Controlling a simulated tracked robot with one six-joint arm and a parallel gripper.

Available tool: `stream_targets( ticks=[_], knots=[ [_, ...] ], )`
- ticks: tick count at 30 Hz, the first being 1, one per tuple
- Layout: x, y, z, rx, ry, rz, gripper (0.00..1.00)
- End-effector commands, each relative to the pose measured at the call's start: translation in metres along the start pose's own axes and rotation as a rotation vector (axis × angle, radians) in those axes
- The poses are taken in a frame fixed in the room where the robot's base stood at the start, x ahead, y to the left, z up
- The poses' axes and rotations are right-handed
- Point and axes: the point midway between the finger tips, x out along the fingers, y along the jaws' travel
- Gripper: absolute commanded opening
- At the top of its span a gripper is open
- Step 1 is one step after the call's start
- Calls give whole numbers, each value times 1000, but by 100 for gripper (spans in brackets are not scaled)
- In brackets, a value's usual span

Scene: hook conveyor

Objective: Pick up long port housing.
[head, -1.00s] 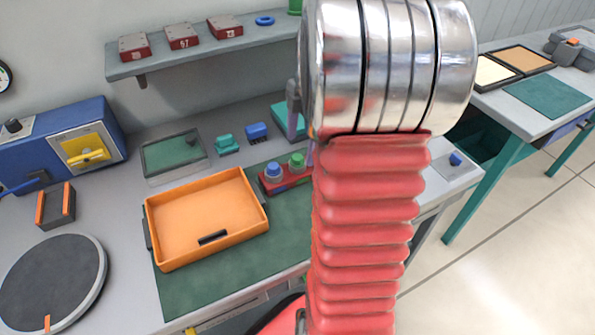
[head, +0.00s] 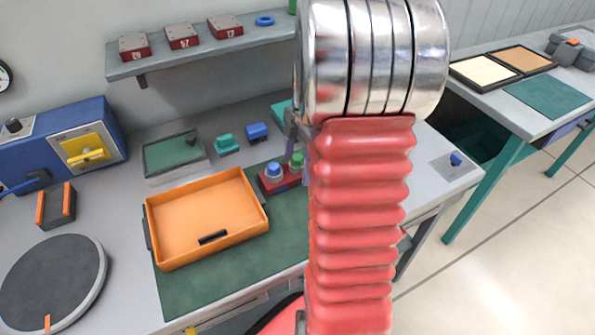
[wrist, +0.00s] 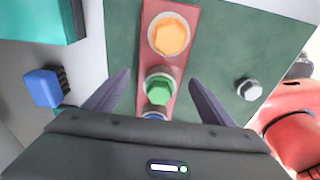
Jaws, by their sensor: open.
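I cannot tell for sure which part is the long port housing. Candidates on the bench are a teal block-shaped part (head: 227,144) and a blue part (head: 257,132) with dark pins, which also shows at the left of the wrist view (wrist: 42,88). A dark bar (head: 213,237) lies in the orange tray. My gripper (wrist: 160,76) is open and empty. In the wrist view its fingers appear either side of a red block (wrist: 178,60) with orange, green and blue hex tops. I cannot tell its height above it. In the head view my arm mostly hides the gripper.
The orange tray (head: 155,240) stands on a green mat (head: 190,295). A teal box (wrist: 35,22) is near the blue part. A grey hex piece (wrist: 248,90) lies on the mat. A round turntable (head: 50,285) and blue machine (head: 60,145) are at left.

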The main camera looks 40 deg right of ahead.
Motion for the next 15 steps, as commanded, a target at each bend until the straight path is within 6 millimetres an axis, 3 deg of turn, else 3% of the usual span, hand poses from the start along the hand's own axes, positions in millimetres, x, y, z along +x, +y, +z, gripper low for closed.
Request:
stream_targets(
  ticks=[4, 15],
  knots=[
    [12, 0, 0, 0, 0, 0, 77],
    [13, 0, 0, 0, -1, 1, 77]
  ],
)
